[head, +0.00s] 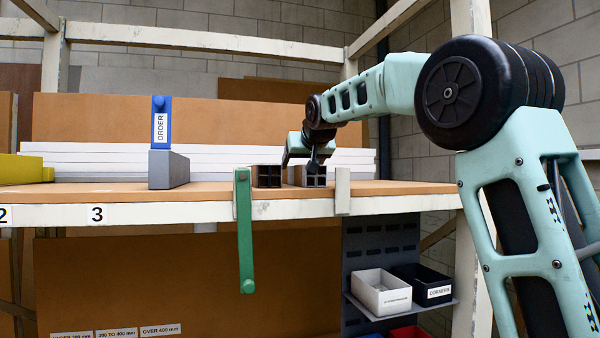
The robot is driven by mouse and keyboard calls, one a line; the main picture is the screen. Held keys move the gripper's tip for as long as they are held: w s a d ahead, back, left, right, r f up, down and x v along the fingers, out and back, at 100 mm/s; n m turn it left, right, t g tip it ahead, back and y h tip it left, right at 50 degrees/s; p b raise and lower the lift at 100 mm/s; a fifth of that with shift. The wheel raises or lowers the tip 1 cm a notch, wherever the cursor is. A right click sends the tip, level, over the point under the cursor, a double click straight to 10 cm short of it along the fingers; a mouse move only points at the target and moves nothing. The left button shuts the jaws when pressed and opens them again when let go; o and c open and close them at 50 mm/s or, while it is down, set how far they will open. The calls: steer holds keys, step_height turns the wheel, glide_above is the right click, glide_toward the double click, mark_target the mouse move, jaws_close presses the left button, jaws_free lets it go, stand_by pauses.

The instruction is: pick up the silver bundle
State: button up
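Two bundles of square tubes lie side by side on the bench, seen end-on. The right one, with a grey end face, looks like the silver bundle (316,181). The left one is a darker bundle (267,176). My gripper (313,166) is down at the top of the grey bundle, behind its front end. The fingertips are small and dark here. I cannot tell whether they are apart or closed on the bundle.
A green lever (244,230) hangs at the bench's front edge, and a pale upright block (342,191) stands right of the bundles. White and black bins (381,292) sit below the bench.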

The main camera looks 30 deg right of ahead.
steer(key=c, duration=1.3)
steer(key=shift+c, duration=0.4)
steer(key=shift+r, duration=0.15)
